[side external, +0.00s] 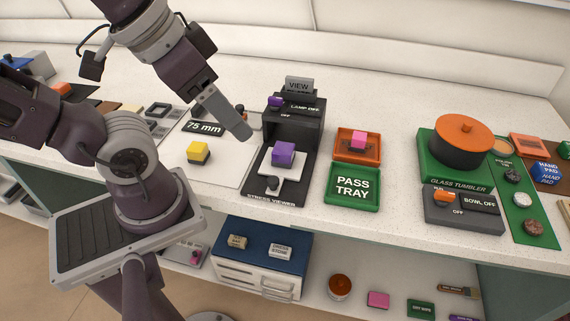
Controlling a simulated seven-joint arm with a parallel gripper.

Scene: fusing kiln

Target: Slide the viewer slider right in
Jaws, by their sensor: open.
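The black stress viewer (292,126) stands at the middle of the counter. In front of it is a white slider plate (296,168) with a purple block (284,152) on it. A round black knob (272,183) is at the front of the plate. The plate sticks out in front of the viewer's body. My gripper (244,131) is open and empty, above the counter to the left of the viewer. It is seen from the side, so the gap between its fingers is hidden. It is apart from the knob and the plate.
A yellow block (198,152) lies on a white board to the left, near the 75 mm sign (205,128). The green pass tray (352,188) and the orange tray (346,148) with a pink block (358,140) stand right of the viewer. The glass tumbler (462,146) is farther right.

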